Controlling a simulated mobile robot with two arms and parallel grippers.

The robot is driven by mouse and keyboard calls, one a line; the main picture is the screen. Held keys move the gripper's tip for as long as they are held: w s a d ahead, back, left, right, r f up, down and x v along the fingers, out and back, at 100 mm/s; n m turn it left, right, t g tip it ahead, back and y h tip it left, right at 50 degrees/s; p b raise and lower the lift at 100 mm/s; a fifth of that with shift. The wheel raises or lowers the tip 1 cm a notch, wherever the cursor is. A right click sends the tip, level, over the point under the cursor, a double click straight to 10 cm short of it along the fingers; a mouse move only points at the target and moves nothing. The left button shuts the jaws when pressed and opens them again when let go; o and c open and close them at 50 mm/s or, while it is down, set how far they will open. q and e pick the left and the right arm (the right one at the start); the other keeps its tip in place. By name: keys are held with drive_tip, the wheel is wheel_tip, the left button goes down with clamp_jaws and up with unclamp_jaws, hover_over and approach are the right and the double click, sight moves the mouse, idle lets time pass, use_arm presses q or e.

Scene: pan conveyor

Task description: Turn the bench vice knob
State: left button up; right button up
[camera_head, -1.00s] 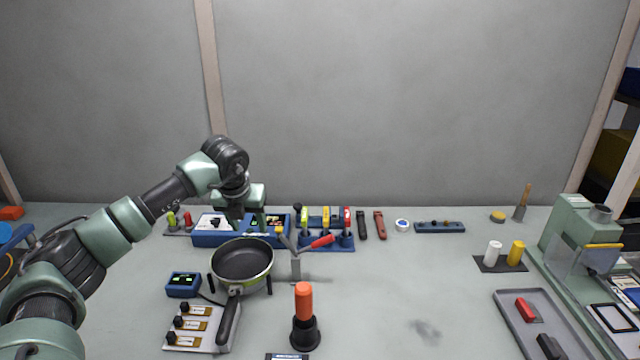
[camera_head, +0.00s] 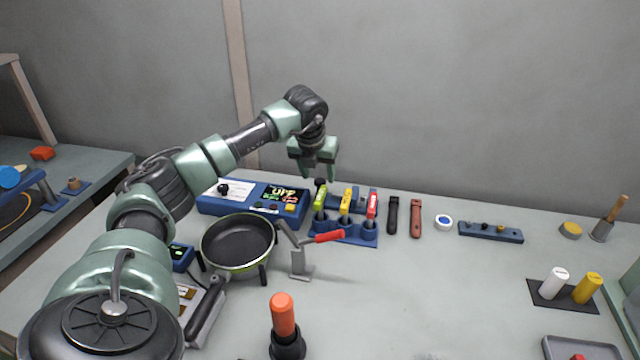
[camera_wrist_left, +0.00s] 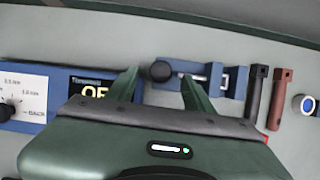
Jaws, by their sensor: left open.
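The bench vice (camera_head: 361,195) is a small blue block at the back of the table, partly hidden behind upright coloured tools. Its round black knob (camera_head: 320,182) is at its left end. In the left wrist view the vice (camera_wrist_left: 238,82) shows a metal screw, with the black knob (camera_wrist_left: 160,71) at its left. My left gripper (camera_head: 320,176) is open and points down at the knob. In the left wrist view its fingertips (camera_wrist_left: 158,75) are on either side of the knob; contact cannot be told. My right gripper is not in view.
A blue display box (camera_head: 253,204) stands just left of the vice. A blue holder (camera_head: 345,237) with coloured tools is in front. A black pan (camera_head: 238,243) and a red-handled lever (camera_head: 328,237) stand nearer. Black and red tools (camera_head: 404,217) lie to the right.

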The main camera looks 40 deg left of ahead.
use_arm(q)
drive_tip(key=shift+x, duration=0.85)
drive_tip(key=shift+w+f+b, duration=0.2)
drive_tip(key=shift+f+b, duration=0.1)
drive_tip(key=shift+b, duration=0.1)
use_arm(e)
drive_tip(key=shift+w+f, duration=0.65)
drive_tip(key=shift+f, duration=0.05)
use_arm(q)
drive_tip(key=shift+c, duration=0.3)
clamp_jaws()
drive_tip(key=shift+a, duration=0.1)
